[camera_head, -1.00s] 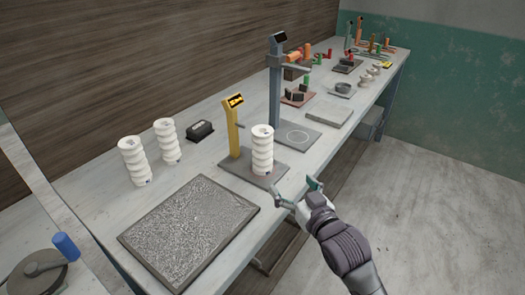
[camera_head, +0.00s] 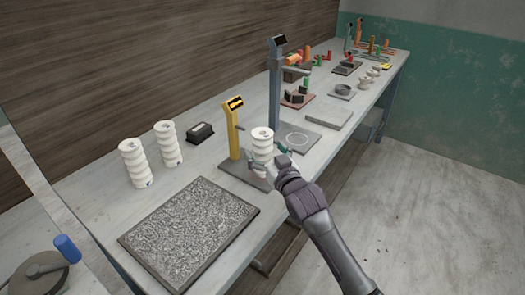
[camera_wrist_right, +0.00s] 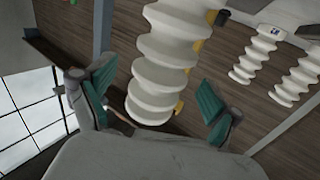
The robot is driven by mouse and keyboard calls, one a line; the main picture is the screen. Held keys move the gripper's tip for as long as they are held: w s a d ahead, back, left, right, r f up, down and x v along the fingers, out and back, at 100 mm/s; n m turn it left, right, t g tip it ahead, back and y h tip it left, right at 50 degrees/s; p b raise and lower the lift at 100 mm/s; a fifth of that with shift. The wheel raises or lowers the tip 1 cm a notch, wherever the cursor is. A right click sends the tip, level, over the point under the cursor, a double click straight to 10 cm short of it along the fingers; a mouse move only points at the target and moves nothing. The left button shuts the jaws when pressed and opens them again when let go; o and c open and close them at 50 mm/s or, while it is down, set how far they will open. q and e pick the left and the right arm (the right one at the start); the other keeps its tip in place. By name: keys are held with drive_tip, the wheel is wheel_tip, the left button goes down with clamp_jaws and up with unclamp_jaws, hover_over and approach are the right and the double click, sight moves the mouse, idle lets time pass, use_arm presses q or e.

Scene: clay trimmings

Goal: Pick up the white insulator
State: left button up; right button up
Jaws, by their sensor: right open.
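A white ribbed insulator (camera_head: 262,140) stands upright on a dark base plate (camera_head: 233,172) beside a yellow post with a display. Two more white insulators stand on the bench at the left, one (camera_head: 135,163) nearer and one (camera_head: 167,144) farther back. My right gripper (camera_head: 268,159) is open at the insulator on the plate and hides its lower part. In the right wrist view the insulator (camera_wrist_right: 163,60) reaches between the open green-padded fingers of the gripper (camera_wrist_right: 158,105); I cannot tell whether they touch it. My left gripper is not in view.
The yellow post (camera_head: 233,130) stands close left of the insulator. A blue-grey column (camera_head: 275,90) rises behind it. A textured dark tray (camera_head: 188,230) lies at the front left. A black box (camera_head: 199,132) sits near the wall.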

drive_tip(key=shift+x, duration=1.1)
clamp_jaws()
drive_tip(key=shift+r, duration=0.15)
